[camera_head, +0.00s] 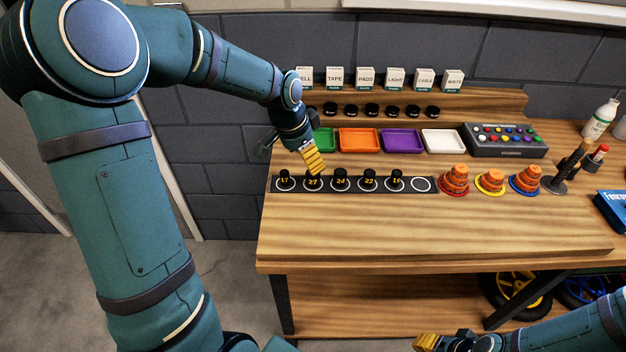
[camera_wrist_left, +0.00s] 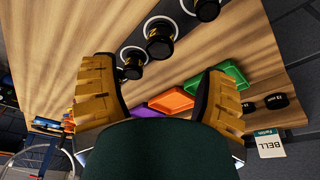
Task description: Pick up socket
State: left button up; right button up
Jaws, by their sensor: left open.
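Several black sockets with yellow numbers stand upright in a row on a dark strip (camera_head: 437,191) on the bench, among them the 17 socket (camera_head: 285,180), the 27 socket (camera_head: 313,181), the 24 socket (camera_head: 341,180) and the 22 socket (camera_head: 369,180). The strip's right-end ring is empty. My left gripper (camera_head: 313,160) is just above and behind the 27 socket. In the left wrist view it (camera_wrist_left: 157,66) is open, with a socket (camera_wrist_left: 160,38) ahead between the fingertips and nothing held. My right gripper (camera_head: 432,342) is low at the bottom edge, its jaws unclear.
Green (camera_head: 325,139), orange (camera_head: 360,140), purple (camera_head: 402,141) and white (camera_head: 444,141) trays stand behind the strip. Orange stacks (camera_head: 454,180) and a button box (camera_head: 503,140) are to the right. Labelled boxes (camera_head: 365,78) line the shelf. The bench front is clear.

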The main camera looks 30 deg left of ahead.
aim_at(309, 174)
pick_arm(q)
jog(key=x, duration=0.3)
jog(key=shift+w+f+b, duration=0.15)
jog(key=shift+f+b, duration=0.15)
jog(key=shift+f, duration=0.05)
jog(key=b+x, duration=0.1)
jog(key=x, duration=0.4)
jog(key=shift+w+d+b, duration=0.2)
jog(key=shift+b, duration=0.1)
grip_shut()
